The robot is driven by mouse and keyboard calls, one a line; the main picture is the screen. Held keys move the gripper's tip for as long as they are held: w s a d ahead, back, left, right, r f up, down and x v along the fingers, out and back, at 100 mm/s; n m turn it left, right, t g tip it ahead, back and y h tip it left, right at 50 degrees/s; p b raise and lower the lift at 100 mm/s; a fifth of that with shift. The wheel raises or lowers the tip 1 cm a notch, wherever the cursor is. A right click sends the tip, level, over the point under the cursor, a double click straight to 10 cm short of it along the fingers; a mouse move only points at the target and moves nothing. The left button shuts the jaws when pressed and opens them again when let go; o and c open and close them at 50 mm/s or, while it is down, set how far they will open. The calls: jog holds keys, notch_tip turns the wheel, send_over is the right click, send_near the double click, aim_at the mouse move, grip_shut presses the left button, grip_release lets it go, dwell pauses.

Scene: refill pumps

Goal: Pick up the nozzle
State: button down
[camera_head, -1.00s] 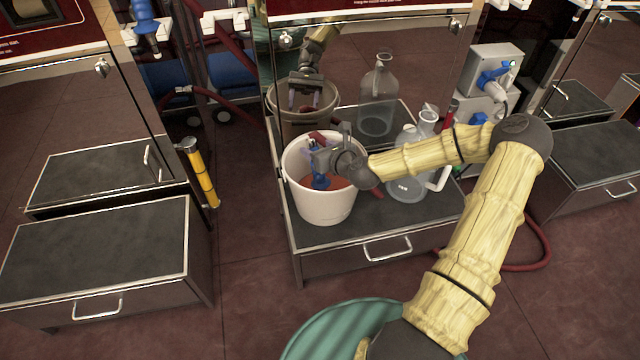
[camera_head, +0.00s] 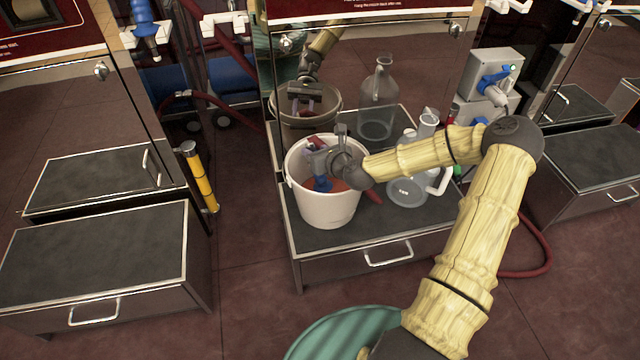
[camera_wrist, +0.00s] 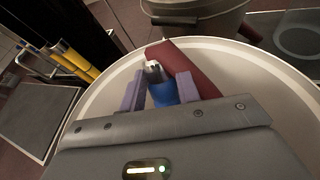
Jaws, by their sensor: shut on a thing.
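The nozzle (camera_head: 323,184) has a blue body and stands in the white bucket (camera_head: 325,208), partly hidden by my gripper. In the wrist view the nozzle (camera_wrist: 164,94) shows its blue body and a pale end between my fingers. A dark red hose (camera_wrist: 185,68) lies beside it and over the bucket's rim. My gripper (camera_head: 318,160) is inside the bucket's mouth, low over the rim, and shut on the nozzle. In the wrist view its two purple fingers (camera_wrist: 166,96) are on either side of the blue body. The nozzle's lower end is hidden.
The bucket stands on a dark-topped drawer cabinet (camera_head: 310,234). A glass jug (camera_head: 408,188) stands close on its right, and a mirrored panel (camera_head: 345,70) rises behind. A yellow post (camera_head: 201,180) stands to the left. The left cabinet top (camera_head: 100,245) is clear.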

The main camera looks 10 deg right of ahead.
notch_tip(320, 180, up, 10)
jog(key=p, duration=0.5)
jog(key=shift+p, duration=0.4)
jog(key=shift+r, duration=0.15)
notch_tip(320, 180, up, 12)
jog(key=p, duration=1.1)
dwell(0.7)
jog(key=shift+d+f, duration=0.1)
jog(key=shift+f, duration=0.1)
